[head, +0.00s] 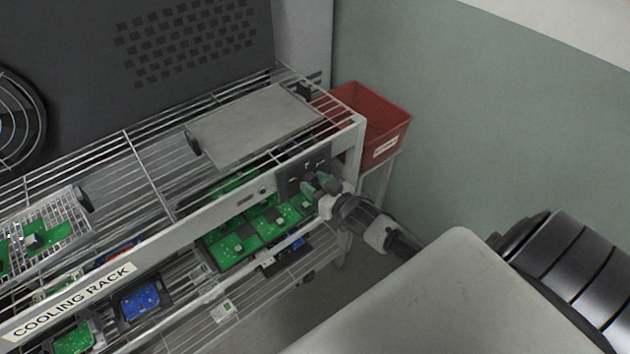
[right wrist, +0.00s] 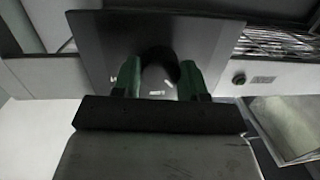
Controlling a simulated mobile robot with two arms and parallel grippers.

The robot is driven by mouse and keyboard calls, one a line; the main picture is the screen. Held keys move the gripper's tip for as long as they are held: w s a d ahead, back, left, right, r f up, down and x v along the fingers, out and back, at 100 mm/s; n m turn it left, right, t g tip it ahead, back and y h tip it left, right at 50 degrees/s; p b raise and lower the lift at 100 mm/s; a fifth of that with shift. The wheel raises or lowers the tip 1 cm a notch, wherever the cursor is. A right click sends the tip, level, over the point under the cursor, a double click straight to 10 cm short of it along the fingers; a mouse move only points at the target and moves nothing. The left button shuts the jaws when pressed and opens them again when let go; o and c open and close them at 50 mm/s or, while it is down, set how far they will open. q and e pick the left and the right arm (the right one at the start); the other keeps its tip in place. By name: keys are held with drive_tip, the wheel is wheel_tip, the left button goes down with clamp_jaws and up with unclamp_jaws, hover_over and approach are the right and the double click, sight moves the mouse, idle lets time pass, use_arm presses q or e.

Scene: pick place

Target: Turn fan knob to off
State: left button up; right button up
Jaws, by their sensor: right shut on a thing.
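A dark control panel (head: 288,184) is mounted at the right end of the cooling rack's front rail. It also fills the upper middle of the right wrist view (right wrist: 95,45). My right gripper (head: 318,184) is at this panel, its green fingertips (right wrist: 157,82) on either side of the dark round fan knob (right wrist: 158,58). It is shut on the knob. The knob's pointer and exact setting cannot be made out, and in the head view the fingers mostly hide it. Small white marks show on the panel between the fingers. My left gripper is out of view.
The wire cooling rack (head: 128,180) holds several green and blue circuit boards on its shelves. A grey flat tray (head: 255,125) lies on top. A red bin (head: 372,118) stands behind the right end, near the wall. A round fan grille (head: 15,120) is at far left.

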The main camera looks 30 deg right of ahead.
drive_tip(key=shift+n+p, duration=0.3)
drive_tip(key=shift+n, duration=1.1)
drive_tip(key=o, duration=0.9)
drive_tip(key=s, duration=0.3)
drive_tip(key=s+d, duration=0.1)
drive_tip(key=s, duration=0.3)
drive_tip(key=s+r+b, duration=0.1)
drive_tip(key=s, duration=0.2)
drive_tip(key=shift+s+d, duration=0.2)
drive_tip(key=shift+s, duration=0.15)
